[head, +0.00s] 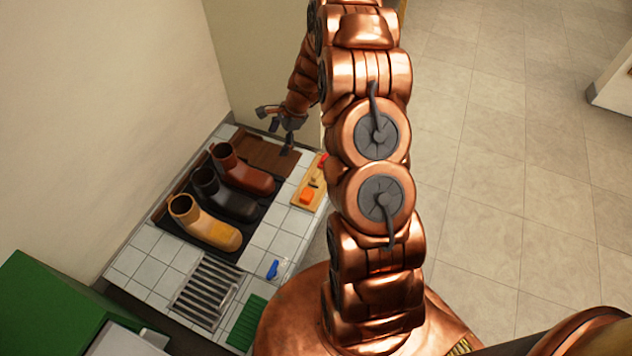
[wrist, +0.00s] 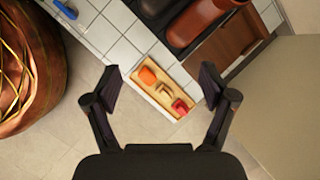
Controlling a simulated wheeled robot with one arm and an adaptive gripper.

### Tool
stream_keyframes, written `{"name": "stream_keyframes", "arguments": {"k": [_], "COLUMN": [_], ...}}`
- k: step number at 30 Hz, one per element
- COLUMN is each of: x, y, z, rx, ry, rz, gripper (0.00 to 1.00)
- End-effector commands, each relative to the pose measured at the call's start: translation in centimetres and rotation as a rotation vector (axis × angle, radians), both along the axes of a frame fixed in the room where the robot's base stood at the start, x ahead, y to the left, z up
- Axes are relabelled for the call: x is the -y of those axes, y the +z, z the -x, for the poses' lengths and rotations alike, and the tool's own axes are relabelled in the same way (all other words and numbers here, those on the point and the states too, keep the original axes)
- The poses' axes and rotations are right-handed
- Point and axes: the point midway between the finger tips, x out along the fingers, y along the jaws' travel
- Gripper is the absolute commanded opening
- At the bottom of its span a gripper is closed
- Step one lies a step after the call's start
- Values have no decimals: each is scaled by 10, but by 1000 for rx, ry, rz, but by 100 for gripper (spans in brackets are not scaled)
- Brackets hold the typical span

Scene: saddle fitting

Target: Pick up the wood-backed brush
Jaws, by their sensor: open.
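A small shallow wooden tray (wrist: 138,82) lies at the counter's edge; in the head view it (head: 298,203) is right of the boots. In its middle lies a small tan and brown piece (wrist: 166,91) that looks like the wood-backed brush; it is small and dark in the head view (head: 314,183). An orange block (wrist: 148,75) and a red item (wrist: 181,106) lie on either side of it. My gripper (wrist: 160,84) is open and empty, its fingers apart on both sides of the tray in the wrist view. In the head view my gripper (head: 275,131) is above the counter's far end.
Three boots (head: 228,204) stand on a black tray (head: 172,229). A brown wooden board (head: 262,154) lies behind them. A blue item (head: 272,269), a metal grate (head: 208,290) and a green mat (head: 247,322) are nearer. Walls border the counter's left and far sides; open floor is right.

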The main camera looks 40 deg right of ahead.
Motion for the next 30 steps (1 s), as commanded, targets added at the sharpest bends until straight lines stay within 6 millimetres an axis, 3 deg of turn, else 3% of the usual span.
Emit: {"name": "stream_keyframes", "arguments": {"k": [1,8,18,22,30], "x": [12,66,142,159,170], "y": [-23,-100,-211,-237,-260], "z": [-3,-16,-7,0,1], "rx": [-12,-47,-101,-116,-120], "ry": [-56,-320,-686,-774,-833], "rz": [-9,-31,-54,-60,-61], "gripper": [83,83,83,83,83]}}
